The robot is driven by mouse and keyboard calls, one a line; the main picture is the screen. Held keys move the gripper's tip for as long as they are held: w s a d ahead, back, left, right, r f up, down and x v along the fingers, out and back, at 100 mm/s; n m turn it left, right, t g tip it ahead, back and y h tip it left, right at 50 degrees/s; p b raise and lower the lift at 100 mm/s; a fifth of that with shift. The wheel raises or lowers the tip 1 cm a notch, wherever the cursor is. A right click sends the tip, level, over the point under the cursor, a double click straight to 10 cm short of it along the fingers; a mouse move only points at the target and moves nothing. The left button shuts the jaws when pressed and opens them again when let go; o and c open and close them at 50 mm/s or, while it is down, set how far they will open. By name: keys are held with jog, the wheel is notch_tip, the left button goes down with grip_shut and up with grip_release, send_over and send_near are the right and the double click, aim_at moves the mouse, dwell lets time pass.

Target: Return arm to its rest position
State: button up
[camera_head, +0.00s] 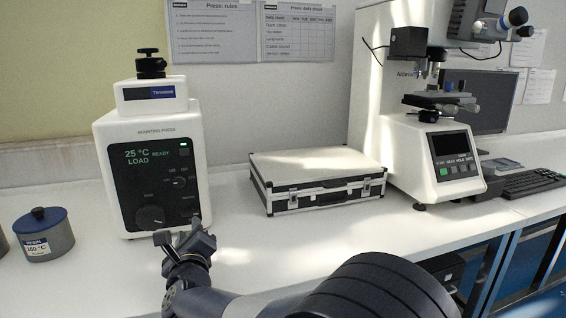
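My arm comes in from the bottom of the head view, with its thick dark link at the lower right. My gripper (178,240) is at the lower left, just in front of the mounting press (162,170). No held object shows, and the finger gap is too small to judge. The press display reads 25 °C, READY and LOAD.
A silver case (318,180) lies closed on the white bench (300,240). A hardness tester (430,150) stands to its right, with a monitor (485,100) and keyboard (530,183). A resin jar (45,235) with a blue lid stands at the left. The bench before the case is clear.

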jog(key=shift+v, duration=1.85)
